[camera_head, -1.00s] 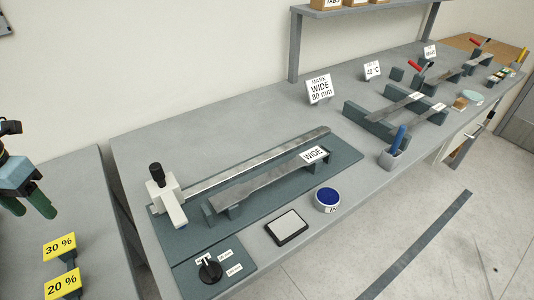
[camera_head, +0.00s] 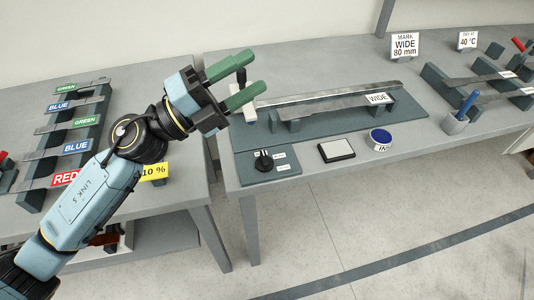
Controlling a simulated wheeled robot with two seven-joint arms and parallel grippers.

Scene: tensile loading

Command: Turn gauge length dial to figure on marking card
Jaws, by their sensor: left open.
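The gauge length dial (camera_head: 264,161) is a small black knob on a dark plate at the near left corner of the marking bench, with small white labels beside it. The marking card (camera_head: 405,45) stands upright at the back and reads "MARK WIDE 80 mm". My left gripper (camera_head: 244,80) is open and empty, with two green fingers pointing right. It is held in the air above and left of the dial, and covers part of the marking device. The dial's label figures are too small to read. My right gripper is not in view.
A steel rule (camera_head: 330,93) and a specimen labelled WIDE (camera_head: 335,103) lie behind the dial. A black-framed pad (camera_head: 337,151) and a blue-topped round tin (camera_head: 380,138) sit to its right. A left table (camera_head: 190,190) holds strips with colour labels.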

